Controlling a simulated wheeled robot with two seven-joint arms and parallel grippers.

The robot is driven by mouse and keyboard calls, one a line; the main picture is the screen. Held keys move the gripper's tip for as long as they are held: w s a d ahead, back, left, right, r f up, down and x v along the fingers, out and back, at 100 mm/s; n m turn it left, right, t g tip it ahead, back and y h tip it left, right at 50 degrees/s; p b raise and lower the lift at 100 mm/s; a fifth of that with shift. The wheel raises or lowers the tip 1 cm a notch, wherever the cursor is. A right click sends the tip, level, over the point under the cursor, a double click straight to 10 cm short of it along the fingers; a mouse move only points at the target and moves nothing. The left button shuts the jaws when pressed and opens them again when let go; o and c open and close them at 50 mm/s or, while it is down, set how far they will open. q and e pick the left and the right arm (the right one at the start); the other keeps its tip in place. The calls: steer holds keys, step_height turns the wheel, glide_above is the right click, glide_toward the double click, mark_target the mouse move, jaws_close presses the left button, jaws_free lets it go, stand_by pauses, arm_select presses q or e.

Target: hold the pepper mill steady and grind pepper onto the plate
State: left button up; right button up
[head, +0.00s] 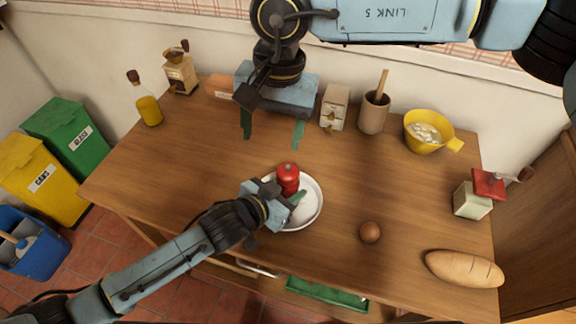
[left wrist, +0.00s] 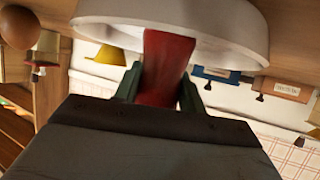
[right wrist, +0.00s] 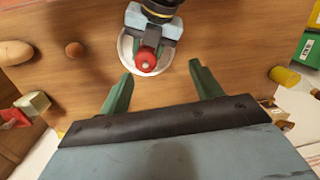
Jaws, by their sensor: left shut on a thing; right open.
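The red pepper mill (head: 288,177) stands roughly upright over the white plate (head: 317,209); I cannot tell whether its base touches the plate. My left gripper (head: 279,198) is shut on the mill. In the left wrist view the red body (left wrist: 168,65) sits between the two green fingers, with the plate's rim (left wrist: 95,14) beyond it. My right gripper (head: 272,130) is open and empty, behind and above the mill. In the right wrist view the mill's round top (right wrist: 147,60) lies beyond the open fingers (right wrist: 160,78). The left gripper hides part of the plate.
A brown egg (head: 370,232) and bread (head: 463,268) lie to the right. A red-topped box (head: 472,203) stands at the right edge. An oil bottle (head: 150,110), grinder (head: 180,73), utensil crock (head: 373,115) and yellow colander (head: 426,134) line the back. The table left of the plate is clear.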

mark_target(288, 169)
steer(key=shift+n+t+h, duration=0.3)
steer(key=shift+t+h, duration=0.1)
steer(key=shift+h, duration=0.3)
steer(key=d+f, duration=0.1)
steer(key=f, duration=0.7)
steer(key=w+d+f, duration=0.1)
steer(key=f, duration=0.3)
steer(key=shift+w+d, duration=0.1)
steer(key=shift+d, duration=0.2)
steer(key=shift+c, duration=0.5)
steer(key=c, duration=0.9)
